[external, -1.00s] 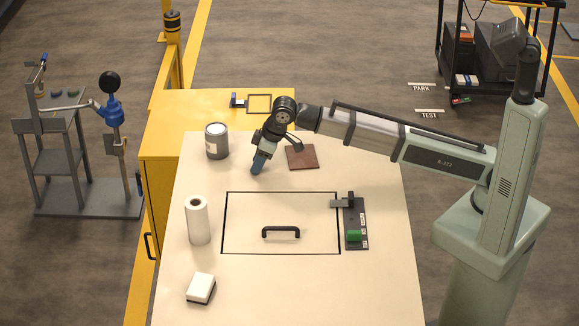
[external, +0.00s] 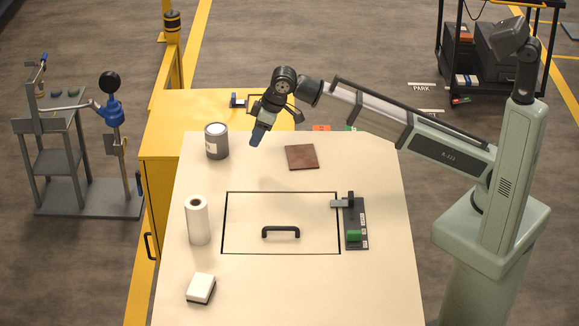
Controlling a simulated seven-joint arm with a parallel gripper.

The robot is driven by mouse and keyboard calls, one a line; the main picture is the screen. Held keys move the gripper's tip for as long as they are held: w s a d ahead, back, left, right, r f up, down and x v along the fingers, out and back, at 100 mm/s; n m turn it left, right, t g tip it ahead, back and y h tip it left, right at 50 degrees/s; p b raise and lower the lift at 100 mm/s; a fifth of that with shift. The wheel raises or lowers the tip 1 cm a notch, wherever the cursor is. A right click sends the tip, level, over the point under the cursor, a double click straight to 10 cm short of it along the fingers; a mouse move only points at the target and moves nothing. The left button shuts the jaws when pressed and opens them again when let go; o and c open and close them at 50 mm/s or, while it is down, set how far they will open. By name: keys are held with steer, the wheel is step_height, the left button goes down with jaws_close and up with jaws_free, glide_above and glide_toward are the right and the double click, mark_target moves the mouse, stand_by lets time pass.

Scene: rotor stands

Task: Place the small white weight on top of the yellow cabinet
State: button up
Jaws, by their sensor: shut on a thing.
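No small white weight can be made out apart from my gripper; a white block with a black underside (external: 201,287) lies at the table's front left.
A grey can (external: 216,141) stands close left of my gripper. A brown tile (external: 302,157) lies to its right. A white roll (external: 197,220), a black handle (external: 281,232) and a green-ended fixture (external: 356,224) are nearer the front.

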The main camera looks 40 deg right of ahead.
steer(key=w+d+f+m, duration=0.2)
steer(key=w+d+f, duration=0.1)
steer(key=w+d, duration=0.5)
steer(key=m+h, duration=0.1)
glide_above(245, 129)
steer(key=s, duration=0.1)
steer(key=shift+f, duration=4.35)
steer(key=shift+t, duration=0.3)
steer(key=f, duration=0.9)
steer(key=shift+s+d, duration=0.15)
steer(key=shift+d, duration=0.15)
steer(key=shift+f, duration=0.1)
steer(key=o, duration=1.1)
steer(key=v, duration=1.2)
steer(key=shift+r, duration=0.2)
